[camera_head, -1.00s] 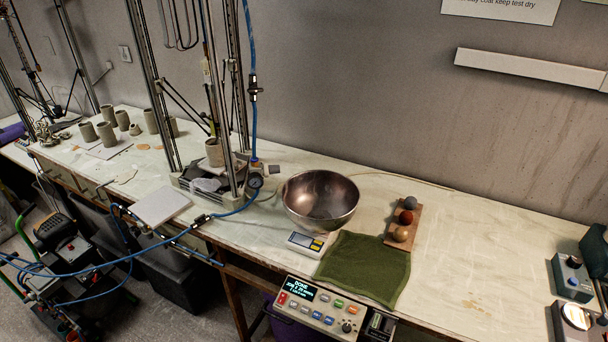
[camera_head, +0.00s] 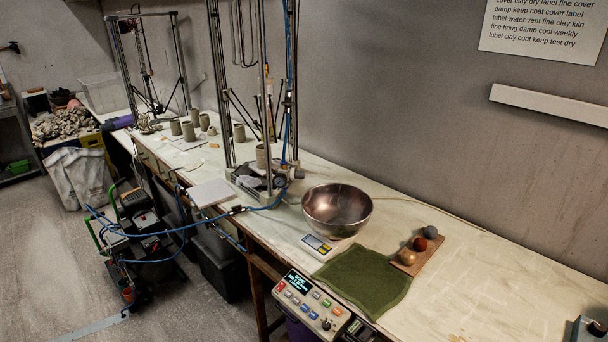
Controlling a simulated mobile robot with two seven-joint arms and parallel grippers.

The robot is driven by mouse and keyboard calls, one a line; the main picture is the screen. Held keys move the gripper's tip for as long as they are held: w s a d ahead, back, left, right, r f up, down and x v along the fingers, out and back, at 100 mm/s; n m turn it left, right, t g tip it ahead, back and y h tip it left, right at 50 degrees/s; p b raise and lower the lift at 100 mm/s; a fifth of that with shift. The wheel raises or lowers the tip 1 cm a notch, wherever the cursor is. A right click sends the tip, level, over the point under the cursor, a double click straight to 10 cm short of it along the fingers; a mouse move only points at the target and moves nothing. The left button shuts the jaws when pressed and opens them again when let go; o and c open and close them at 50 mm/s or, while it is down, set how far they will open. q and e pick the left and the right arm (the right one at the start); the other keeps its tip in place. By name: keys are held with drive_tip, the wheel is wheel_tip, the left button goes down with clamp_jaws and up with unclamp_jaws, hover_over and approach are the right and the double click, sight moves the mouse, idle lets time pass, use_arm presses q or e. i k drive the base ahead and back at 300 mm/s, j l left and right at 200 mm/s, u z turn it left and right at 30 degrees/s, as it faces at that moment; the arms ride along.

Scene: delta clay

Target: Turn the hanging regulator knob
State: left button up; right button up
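A blue air hose (camera_head: 265,206) hangs down in front of the back wall beside the metal frame and runs on to the left along the bench. A small round gauge (camera_head: 281,181) sits by the hose at the foot of the frame, left of the steel bowl. The part around the gauge looks like the regulator, but its knob is too small to make out. A dark inline fitting (camera_head: 237,209) sits on the hose at the bench's front edge. Neither of my grippers shows in the head view.
A long bench carries a steel bowl (camera_head: 337,210), small scale (camera_head: 318,246), green cloth (camera_head: 363,280) and a wooden board with three balls (camera_head: 421,249). A control box (camera_head: 308,306) sits at its front edge. A wheeled machine (camera_head: 147,235) stands on the floor, left of the bench.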

sight(299, 174)
drive_tip(key=i+j, duration=0.1)
drive_tip(key=j, duration=0.25)
drive_tip(key=i+j+z, duration=0.1)
drive_tip(key=j, duration=0.2)
drive_tip(key=i+j+z, duration=0.1)
drive_tip(key=j, duration=0.25)
drive_tip(key=i+j, duration=0.15)
drive_tip(key=j, duration=0.2)
